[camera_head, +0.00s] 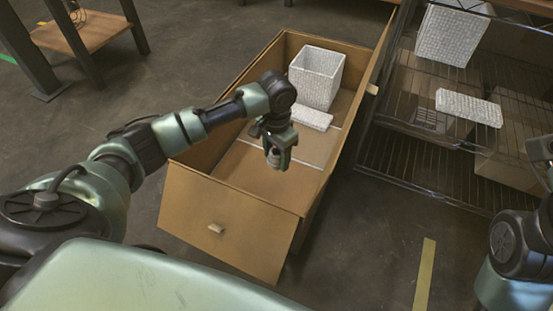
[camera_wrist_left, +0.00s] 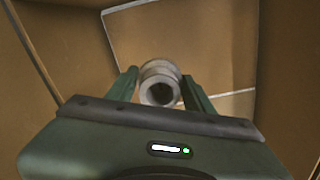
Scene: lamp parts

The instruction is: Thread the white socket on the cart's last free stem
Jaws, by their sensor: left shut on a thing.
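My left gripper (camera_head: 279,152) points down over the inside of an open brown box. It is shut on the pale grey-white socket, a short hollow ring-like piece. In the left wrist view the socket (camera_wrist_left: 159,69) sits between the two green fingers (camera_wrist_left: 162,90), with its round opening facing the camera. I cannot make out a cart or a free stem for certain in either view. My right gripper is out of view; only part of the right arm shows at the right edge of the head view.
The brown box (camera_head: 232,219) has a front panel with a small handle. A white woven basket (camera_head: 316,78) and a flat white piece (camera_head: 311,118) are at its far end. A wire shelf (camera_head: 420,150) with white woven items stands to the right. Floor is clear at front right.

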